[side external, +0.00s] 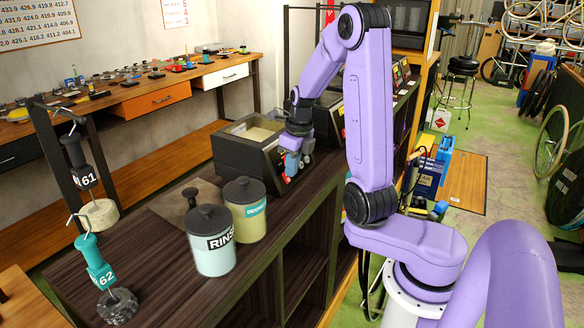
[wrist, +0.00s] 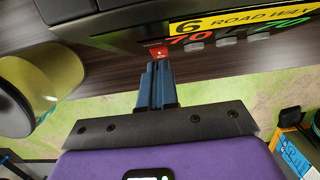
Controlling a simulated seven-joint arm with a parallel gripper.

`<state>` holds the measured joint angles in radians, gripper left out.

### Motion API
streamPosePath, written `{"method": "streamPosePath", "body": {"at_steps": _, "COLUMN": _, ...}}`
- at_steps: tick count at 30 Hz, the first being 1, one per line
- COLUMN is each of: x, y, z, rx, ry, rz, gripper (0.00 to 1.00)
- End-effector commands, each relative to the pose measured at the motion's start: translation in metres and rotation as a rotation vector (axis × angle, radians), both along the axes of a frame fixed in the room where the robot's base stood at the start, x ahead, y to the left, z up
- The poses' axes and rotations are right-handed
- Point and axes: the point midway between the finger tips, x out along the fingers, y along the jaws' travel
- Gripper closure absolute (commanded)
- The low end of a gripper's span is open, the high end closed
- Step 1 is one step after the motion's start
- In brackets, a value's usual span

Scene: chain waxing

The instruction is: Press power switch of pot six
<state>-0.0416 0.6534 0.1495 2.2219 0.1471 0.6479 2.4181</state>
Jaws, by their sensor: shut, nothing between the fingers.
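Pot six is a dark box-shaped wax pot (side external: 238,163) with an open top and a pale filling, on the dark bench. In the wrist view its front panel (wrist: 118,42) carries a yellow label (wrist: 235,20) reading "6 ROAD WAX". A small red power switch (wrist: 159,53) sits low on that panel. My gripper (wrist: 160,66) has its blue fingers together, empty, with the tips right at the lower edge of the red switch. I cannot tell whether they touch it. In the side view my gripper (side external: 291,172) points down in front of the pot's panel, hiding part of it.
Several grey buttons (wrist: 228,42) and coloured digits sit right of the switch. A lidded yellow-green canister (side external: 245,212) and a pale "RINSE" canister (side external: 211,245) stand in front of the pot. Another dark pot (side external: 323,112) stands behind. Numbered stands 61 (side external: 85,178) and 62 (side external: 100,270) are at left.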

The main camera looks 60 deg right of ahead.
Motion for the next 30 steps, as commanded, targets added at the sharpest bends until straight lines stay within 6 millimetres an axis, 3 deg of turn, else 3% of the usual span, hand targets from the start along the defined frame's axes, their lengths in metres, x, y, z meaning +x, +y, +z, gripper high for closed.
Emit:
{"method": "streamPosePath", "body": {"at_steps": 8, "x": -0.007, "y": -0.001, "z": 0.005, "rx": -0.002, "ry": -0.001, "rz": -0.001, "gripper": 1.0}}
{"method": "streamPosePath", "body": {"at_steps": 15, "x": -0.036, "y": -0.001, "z": 0.022, "rx": -0.002, "ry": -0.004, "rz": -0.004, "gripper": 1.0}}
{"method": "streamPosePath", "body": {"at_steps": 24, "x": -0.043, "y": -0.001, "z": 0.082, "rx": -0.004, "ry": -0.005, "rz": -0.001, "gripper": 1.0}}
{"method": "streamPosePath", "body": {"at_steps": 30, "x": -0.048, "y": -0.001, "z": 0.109, "rx": -0.002, "ry": -0.002, "rz": 0.0, "gripper": 1.0}}
